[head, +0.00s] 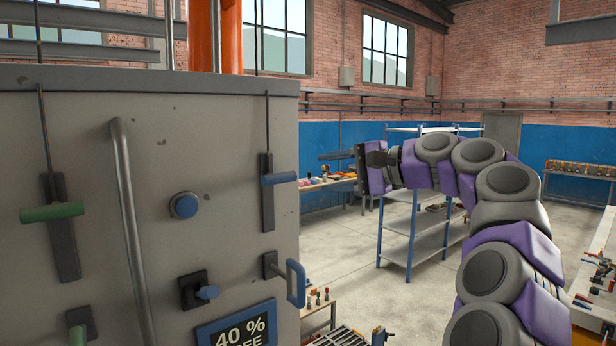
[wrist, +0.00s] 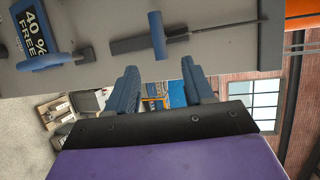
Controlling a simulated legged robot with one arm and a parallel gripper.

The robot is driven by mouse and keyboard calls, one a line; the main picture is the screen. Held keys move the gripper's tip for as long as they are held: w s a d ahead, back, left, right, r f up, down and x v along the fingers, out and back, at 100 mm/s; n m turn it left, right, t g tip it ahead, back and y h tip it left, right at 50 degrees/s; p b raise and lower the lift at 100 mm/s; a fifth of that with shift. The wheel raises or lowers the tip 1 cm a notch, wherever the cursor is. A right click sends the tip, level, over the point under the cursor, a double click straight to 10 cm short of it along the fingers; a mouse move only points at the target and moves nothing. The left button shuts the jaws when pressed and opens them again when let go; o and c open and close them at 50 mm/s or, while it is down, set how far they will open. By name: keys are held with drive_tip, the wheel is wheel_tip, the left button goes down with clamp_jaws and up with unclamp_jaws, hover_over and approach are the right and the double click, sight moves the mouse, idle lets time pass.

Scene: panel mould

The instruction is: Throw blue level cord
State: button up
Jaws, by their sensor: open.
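The blue cord handle (head: 279,179) is a horizontal blue bar in front of a dark upright plate on the grey panel (head: 225,130), below a thin dark cord. In the wrist view the picture is turned, and the blue handle (wrist: 157,35) shows just beyond the fingertips. My gripper (wrist: 159,66) is open, its two blue-grey fingers apart with nothing between them. The handle lies beyond the gap, not touched by either finger as far as I can see. In the head view my gripper (head: 362,166) is right of the panel, apart from the handle.
A shelf rack (head: 412,225) stands behind my arm.

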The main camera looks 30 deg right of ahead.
drive_tip(key=shift+v, duration=2.15)
drive_tip(key=shift+a, duration=0.1)
drive_tip(key=a+f+n+g+b, duration=0.35)
drive_tip(key=a+f, duration=0.45)
drive_tip(key=a, duration=0.3)
drive_tip(key=s+a+f+n+g+h+b, duration=0.1)
drive_tip(key=s+a+f+n+g+b, duration=0.2)
drive_tip(key=a+f, duration=0.7)
drive_tip(key=s+a+f+n+g+h+b, duration=0.1)
drive_tip(key=s+a+f+g+b, duration=0.35)
drive_tip(key=f, duration=0.85)
drive_tip(key=s+d+f+n+g+h+b, duration=0.1)
drive_tip(key=s+f+n+g+h+b, duration=0.1)
drive_tip(key=s+f, duration=1.1)
drive_tip(key=s+d+f+n+g+h+b, duration=0.1)
drive_tip(key=s+f+h+b, duration=0.4)
drive_tip(key=s+f, duration=0.8)
wheel_tip(320, 180, down, 8)
drive_tip(key=n+g+b, duration=0.1)
drive_tip(key=b, duration=0.1)
drive_tip(key=shift+d+r+b, duration=0.15)
drive_tip(key=shift+d+b, duration=0.1)
drive_tip(key=shift+b, duration=0.05)
